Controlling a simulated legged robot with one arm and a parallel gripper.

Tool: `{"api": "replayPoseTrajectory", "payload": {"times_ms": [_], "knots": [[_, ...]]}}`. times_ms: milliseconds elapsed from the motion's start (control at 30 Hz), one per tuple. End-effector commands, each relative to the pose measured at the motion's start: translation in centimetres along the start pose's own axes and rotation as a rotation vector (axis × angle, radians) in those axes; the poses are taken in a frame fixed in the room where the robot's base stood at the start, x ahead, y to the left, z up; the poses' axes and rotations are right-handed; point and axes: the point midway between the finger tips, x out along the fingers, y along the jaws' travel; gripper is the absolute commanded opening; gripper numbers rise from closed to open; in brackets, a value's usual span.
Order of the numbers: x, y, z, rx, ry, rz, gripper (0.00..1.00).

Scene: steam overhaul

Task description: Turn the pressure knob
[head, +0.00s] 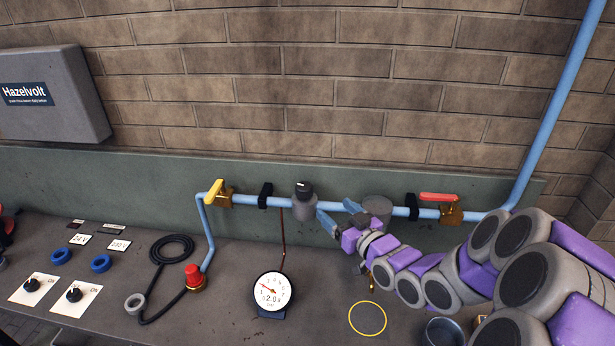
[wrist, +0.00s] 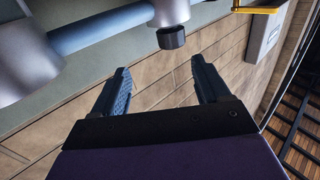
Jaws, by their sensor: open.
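The black pressure knob (head: 303,189) sits on top of a grey cylindrical regulator body (head: 304,209) in the blue pipe line. In the wrist view the knob (wrist: 172,38) shows beyond the fingertips, between their lines. My gripper (head: 335,210) is open and empty, just right of the regulator in the head view. In the wrist view both fingers of my gripper (wrist: 160,66) are spread apart, with nothing between them. The fingers look apart from the knob. A round white gauge (head: 272,293) stands on the bench below and reads about 2.0.
A yellow-handled valve (head: 218,190) is left of the regulator and a red-handled valve (head: 440,197) right. Another grey cylinder (head: 377,208) sits behind my wrist. A red knob (head: 193,275), black hose (head: 173,249) and cup (head: 442,332) are on the bench. A brick wall (head: 290,90) stands behind.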

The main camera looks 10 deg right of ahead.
Motion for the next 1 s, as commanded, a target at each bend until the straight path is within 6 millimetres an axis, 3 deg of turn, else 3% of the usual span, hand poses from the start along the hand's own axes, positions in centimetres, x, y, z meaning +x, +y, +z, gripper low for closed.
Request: {"api": "replayPoseTrajectory", "payload": {"times_ms": [167, 633, 1000], "knots": [[1.0, -0.6, -0.1, -0.002, -0.008, -0.001, 0.76], [2.2, 0.2, -0.2, -0.001, 0.006, -0.009, 0.76], [8.0, -0.8, -0.1, -0.009, 0.006, -0.012, 0.76]]}}
